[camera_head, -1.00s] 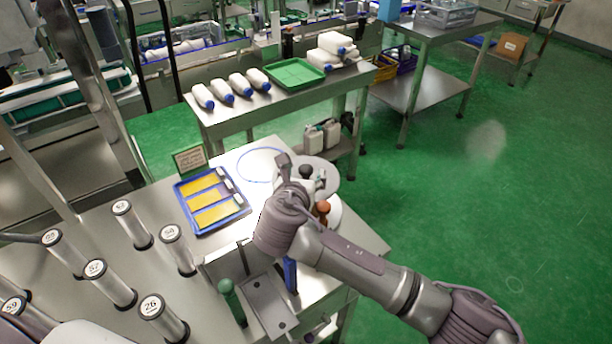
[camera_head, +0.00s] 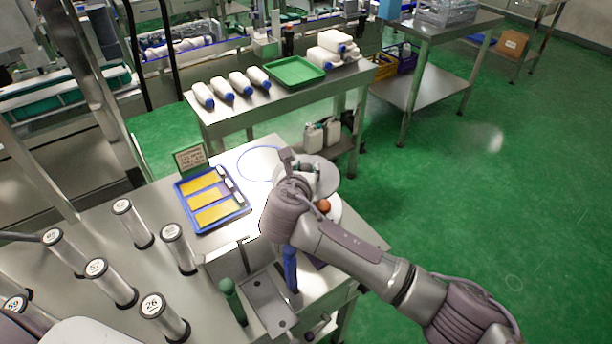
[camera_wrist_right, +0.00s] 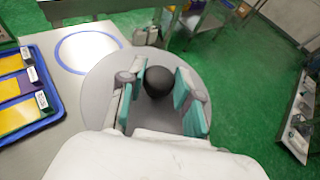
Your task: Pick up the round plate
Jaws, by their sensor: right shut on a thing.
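The round plate (camera_head: 327,178) is a flat grey disc at the table's right edge. It has a black knob (camera_wrist_right: 158,82) at its middle, which my gripper hides in the head view. My right gripper (camera_wrist_right: 160,95) has teal-padded fingers on both sides of this knob and is shut on it. The plate (camera_wrist_right: 98,93) spreads out beneath the fingers in the wrist view. I cannot tell whether the plate touches the table. My right arm comes in from the lower right and covers part of the table. My left gripper is not in view.
A second, white disc with an orange-brown knob (camera_head: 323,207) lies close in front. A blue ring outline (camera_head: 258,163) marks the table, left of the plate. A blue tray (camera_head: 212,200) with yellow pieces, a small sign (camera_head: 190,158) and several numbered cylinders stand further left.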

